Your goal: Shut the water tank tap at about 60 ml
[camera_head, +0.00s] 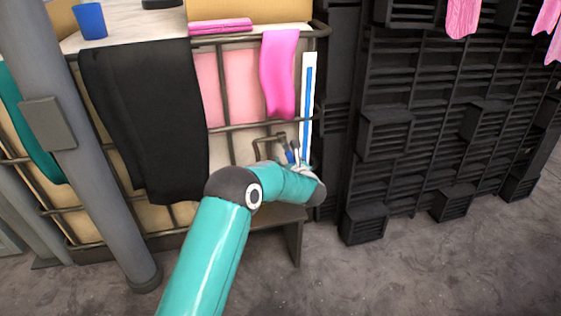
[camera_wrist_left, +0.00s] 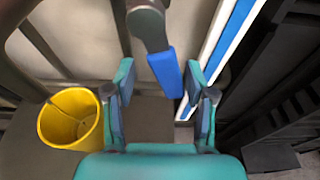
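The tap, a grey pipe end (camera_wrist_left: 147,25) with a blue handle (camera_wrist_left: 165,72), is in the middle of the left wrist view. Its blue handle also shows small in the head view (camera_head: 290,157). My left gripper (camera_wrist_left: 158,84) is open, its teal fingers on either side of the blue handle. The handle is nearer the right finger; whether they touch I cannot tell. In the head view my left gripper (camera_head: 296,164) is partly hidden by its own wrist. A white upright gauge (camera_head: 309,60) with a blue strip stands just right of the tap. My right gripper is out of view.
A yellow bucket (camera_wrist_left: 75,118) stands left of my gripper in the left wrist view; in the head view it is hidden. Black shelving crates (camera_head: 385,135) stand right of the gauge. Black cloth (camera_head: 150,120) and pink cloth (camera_head: 280,75) hang on the rails.

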